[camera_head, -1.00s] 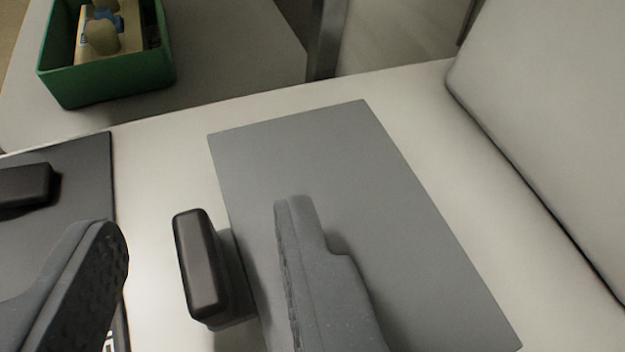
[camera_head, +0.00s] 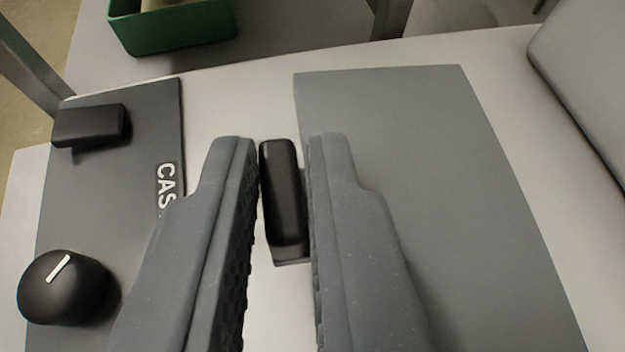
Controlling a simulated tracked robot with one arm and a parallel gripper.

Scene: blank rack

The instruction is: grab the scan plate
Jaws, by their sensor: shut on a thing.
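A plain grey plate (camera_head: 430,170), which I take to be the scan plate, lies against the pale surface on the right of the view. A black block-shaped handle (camera_head: 282,190) stands out at its left edge. My gripper (camera_head: 284,150) is shut on this handle, one finger on its left and one on its right. The right finger covers part of the plate's left edge and face. The lower part of the handle's mount is partly hidden by the fingers.
A dark panel (camera_head: 110,220) on the left carries a black knob (camera_head: 62,287), another black handle (camera_head: 90,125) and partly hidden white lettering. A green bin (camera_head: 175,30) is at the top left. A pale raised block (camera_head: 590,80) is at the right.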

